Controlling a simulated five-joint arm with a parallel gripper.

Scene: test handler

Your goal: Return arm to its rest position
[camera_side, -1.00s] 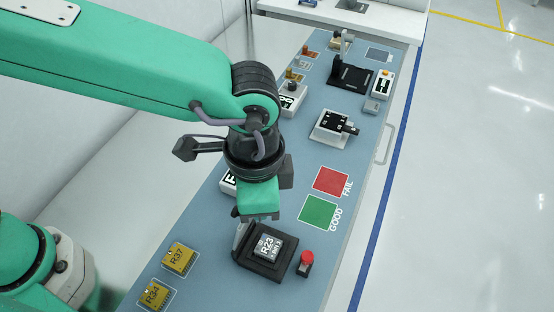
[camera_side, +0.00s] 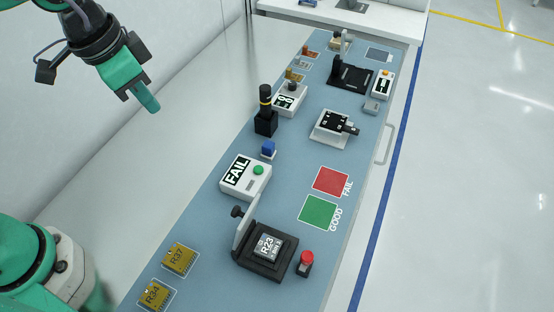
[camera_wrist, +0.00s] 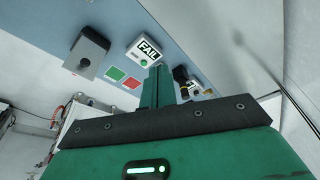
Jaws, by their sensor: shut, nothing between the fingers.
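My gripper (camera_side: 150,104) is raised at the upper left of the side view, off to the left of the blue-grey bench and well above it. Its green fingers are shut with nothing between them. In the wrist view its fingers (camera_wrist: 157,86) also show together, pointing toward the bench. The arm is folded back, and most of its upper links are out of the side view. The labelled chip R23 (camera_side: 268,246) sits in the black test socket (camera_side: 262,274), whose lid stands open.
A white box reading FAIL (camera_side: 245,178) stands behind the socket, with a green button. Red (camera_side: 331,181) and green (camera_side: 318,212) squares on the bench are empty. Yellow chips R37 (camera_side: 179,258) and R34 (camera_side: 155,294) lie at the front left. A red button (camera_side: 307,258) stands right of the socket.

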